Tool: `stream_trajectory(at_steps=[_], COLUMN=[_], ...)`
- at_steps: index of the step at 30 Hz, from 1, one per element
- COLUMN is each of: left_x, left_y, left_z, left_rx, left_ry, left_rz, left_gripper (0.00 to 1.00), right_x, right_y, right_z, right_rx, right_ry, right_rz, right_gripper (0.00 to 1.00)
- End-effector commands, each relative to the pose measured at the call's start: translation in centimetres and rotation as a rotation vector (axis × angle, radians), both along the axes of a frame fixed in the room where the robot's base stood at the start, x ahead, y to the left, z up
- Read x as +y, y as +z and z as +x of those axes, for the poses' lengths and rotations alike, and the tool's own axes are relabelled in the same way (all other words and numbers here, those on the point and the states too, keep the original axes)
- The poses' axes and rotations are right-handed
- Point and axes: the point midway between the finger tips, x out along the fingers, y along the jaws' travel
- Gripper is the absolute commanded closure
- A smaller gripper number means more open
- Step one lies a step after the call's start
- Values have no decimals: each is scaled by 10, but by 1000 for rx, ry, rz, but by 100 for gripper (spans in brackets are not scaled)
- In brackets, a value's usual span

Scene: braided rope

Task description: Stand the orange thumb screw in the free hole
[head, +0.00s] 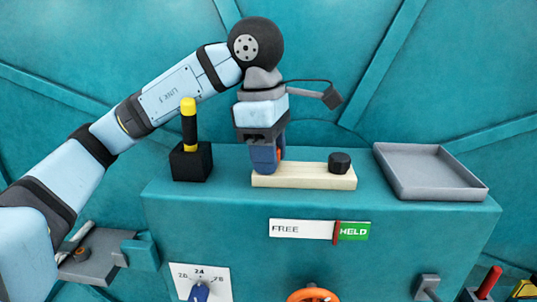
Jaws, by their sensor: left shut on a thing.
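My left gripper (266,162) points straight down over the left end of the pale wooden block (312,176). It is shut on the orange thumb screw (281,153), of which only a small orange strip shows beside the blue fingers. The fingers hide the rest of the screw and the wood under it, so I cannot tell whether the screw is in a hole or above it. A black knob (339,162) stands on the right part of the block. The free hole is not visible. My right gripper is not in view.
A black holder (191,162) with a black and yellow tool (188,125) stands left of the block. An empty grey tray (430,172) lies at the right. The teal bench front carries a FREE/HELD sign (300,229), a dial (200,285) and an orange wheel (313,293).

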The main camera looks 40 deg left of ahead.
Motion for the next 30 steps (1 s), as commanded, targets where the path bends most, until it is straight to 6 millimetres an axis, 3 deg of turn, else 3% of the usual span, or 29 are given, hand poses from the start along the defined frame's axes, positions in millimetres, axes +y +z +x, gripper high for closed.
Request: stream_trajectory(at_steps=[1, 6, 7, 10, 11, 30], left_x=[-3, -3, -3, -3, -3, -1], left_y=[-7, -7, -7, -7, -7, -4], left_z=[-2, -2, -2, -2, -2, -1], left_rx=[11, 11, 11, 10, 10, 4], left_ry=[-9, -9, -10, -9, -9, -4], left_rz=[3, 3, 3, 3, 3, 3], left_gripper=[95, 95, 62, 39, 36, 36], right_x=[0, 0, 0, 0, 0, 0], right_y=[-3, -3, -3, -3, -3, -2], right_z=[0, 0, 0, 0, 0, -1], right_rx=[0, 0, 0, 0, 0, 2], right_ry=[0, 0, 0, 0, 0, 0], right_rz=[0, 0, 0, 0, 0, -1], right_gripper=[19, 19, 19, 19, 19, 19])
